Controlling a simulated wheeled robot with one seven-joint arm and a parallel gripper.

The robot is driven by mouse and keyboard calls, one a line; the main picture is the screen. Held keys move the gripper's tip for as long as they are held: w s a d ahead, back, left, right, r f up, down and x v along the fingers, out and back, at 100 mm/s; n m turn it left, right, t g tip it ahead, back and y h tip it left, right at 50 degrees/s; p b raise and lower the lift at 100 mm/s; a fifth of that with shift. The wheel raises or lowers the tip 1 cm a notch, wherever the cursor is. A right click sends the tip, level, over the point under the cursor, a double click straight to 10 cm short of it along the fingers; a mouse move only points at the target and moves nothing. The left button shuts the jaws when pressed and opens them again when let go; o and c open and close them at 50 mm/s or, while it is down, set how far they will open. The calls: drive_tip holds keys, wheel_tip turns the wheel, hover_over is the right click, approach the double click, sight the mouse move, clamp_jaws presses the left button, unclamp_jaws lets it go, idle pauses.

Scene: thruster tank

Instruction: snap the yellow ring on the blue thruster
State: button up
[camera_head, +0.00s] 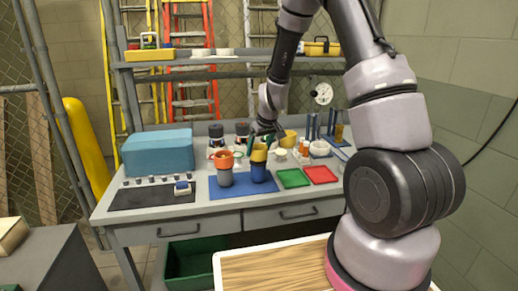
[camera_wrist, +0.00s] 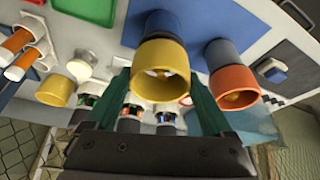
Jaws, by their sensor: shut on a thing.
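The blue thruster (camera_head: 258,173) stands upright on a blue mat (camera_head: 238,191) on the workbench. The yellow ring (camera_head: 259,153) is at its top, in line with it. In the wrist view the yellow ring (camera_wrist: 160,54) sits around the mouth of the blue thruster (camera_wrist: 160,22); I cannot tell whether it is fully seated. My gripper (camera_head: 260,140) is above the thruster, its green fingers on either side of the ring. In the wrist view my gripper (camera_wrist: 160,95) is shut on the yellow ring.
A grey thruster (camera_head: 225,178) with an orange ring (camera_head: 223,159) stands close to the left. Green (camera_head: 293,178) and red (camera_head: 320,174) trays lie to the right. A teal box (camera_head: 158,152) is at the left; several bottles and small parts stand behind.

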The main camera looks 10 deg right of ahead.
drive_tip(key=shift+f, duration=0.7)
